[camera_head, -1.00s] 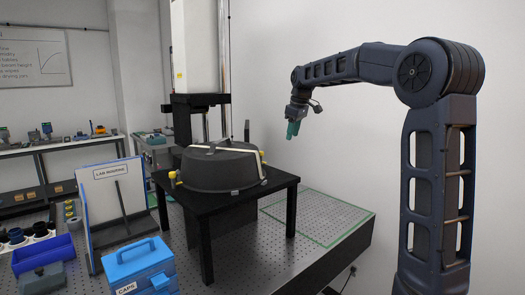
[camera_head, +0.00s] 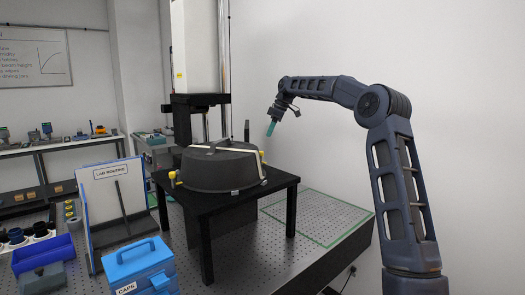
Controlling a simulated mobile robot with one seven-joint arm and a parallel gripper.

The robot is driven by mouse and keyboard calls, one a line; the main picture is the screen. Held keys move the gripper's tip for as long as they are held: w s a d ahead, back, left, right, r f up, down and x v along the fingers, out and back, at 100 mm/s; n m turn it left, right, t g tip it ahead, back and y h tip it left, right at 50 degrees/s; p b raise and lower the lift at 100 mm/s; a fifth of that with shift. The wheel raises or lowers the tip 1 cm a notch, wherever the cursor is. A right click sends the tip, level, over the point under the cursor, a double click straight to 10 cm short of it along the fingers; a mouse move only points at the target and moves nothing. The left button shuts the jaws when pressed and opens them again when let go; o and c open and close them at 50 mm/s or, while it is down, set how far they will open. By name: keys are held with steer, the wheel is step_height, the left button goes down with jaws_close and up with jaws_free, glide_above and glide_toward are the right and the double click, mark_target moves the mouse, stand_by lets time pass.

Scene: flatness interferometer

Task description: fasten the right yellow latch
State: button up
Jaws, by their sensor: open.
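A dark grey round housing (camera_head: 218,170) sits on a black stand (camera_head: 237,203). The right yellow latch (camera_head: 262,154) is a small yellow piece at the housing's right edge. Another yellow latch (camera_head: 174,177) is at its left side. I cannot tell from here how either latch is set. My gripper (camera_head: 270,129) has green fingers and hangs tilted downward in front of the white wall. In the picture it is just above and right of the right latch, apart from it and empty. Its fingers are open, though the gap is too small to make out.
A blue box labelled CAPS (camera_head: 140,268) and an upright white sign (camera_head: 107,195) stand at the front left. A tall column (camera_head: 197,60) rises behind the housing. The perforated table (camera_head: 325,222) is clear right of the stand, within a green outline.

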steer(key=x, duration=1)
steer(key=shift+d, duration=0.1)
jaws_close()
